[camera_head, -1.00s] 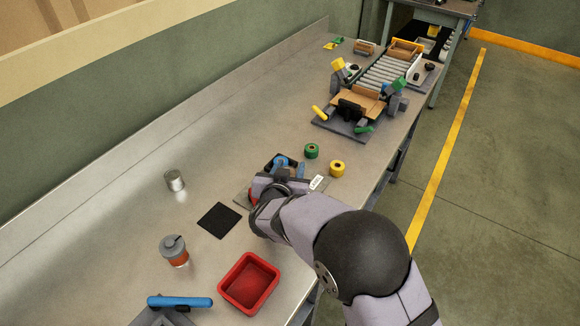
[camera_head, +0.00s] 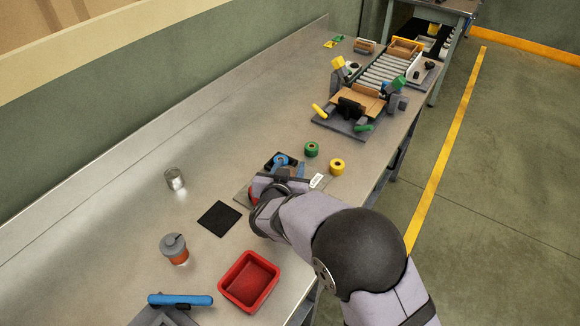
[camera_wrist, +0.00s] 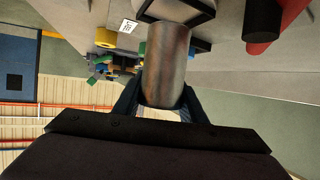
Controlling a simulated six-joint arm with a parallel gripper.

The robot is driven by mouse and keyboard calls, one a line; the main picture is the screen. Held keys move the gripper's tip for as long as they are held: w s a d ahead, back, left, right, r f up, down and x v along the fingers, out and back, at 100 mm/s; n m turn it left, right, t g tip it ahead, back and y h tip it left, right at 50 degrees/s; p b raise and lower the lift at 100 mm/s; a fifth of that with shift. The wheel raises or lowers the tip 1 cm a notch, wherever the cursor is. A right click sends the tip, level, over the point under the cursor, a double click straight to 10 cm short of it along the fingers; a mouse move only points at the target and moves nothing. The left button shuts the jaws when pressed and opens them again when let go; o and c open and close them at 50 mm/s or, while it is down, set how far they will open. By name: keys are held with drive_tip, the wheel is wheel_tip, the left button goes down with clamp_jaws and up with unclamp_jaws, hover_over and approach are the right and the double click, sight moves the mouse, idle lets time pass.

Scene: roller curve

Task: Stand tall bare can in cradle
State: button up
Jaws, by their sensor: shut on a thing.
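The tall bare can (camera_wrist: 165,62) is plain dull metal and fills the middle of the wrist view. My gripper (camera_wrist: 162,100) is shut on it, with a dark finger on each side near its lower end in that view. A dark open frame (camera_wrist: 200,12), possibly the cradle, shows behind the can's far end; the can hides part of it. I cannot tell if they touch.
A shiny can (camera_head: 175,179), black mat (camera_head: 219,218), grey-topped jar (camera_head: 174,249) and red tray (camera_head: 248,281) stand left and front of my arm. Green (camera_head: 311,149) and yellow (camera_head: 337,167) rolls lie beyond, before a roller conveyor (camera_head: 382,74). The left bench middle is clear.

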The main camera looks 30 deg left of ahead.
drive_tip(key=shift+f, duration=0.95)
idle(1.7)
drive_tip(key=o, duration=1.7)
drive_tip(key=shift+c, duration=0.2)
wheel_tip(320, 180, up, 9)
drive_tip(key=p, duration=0.8)
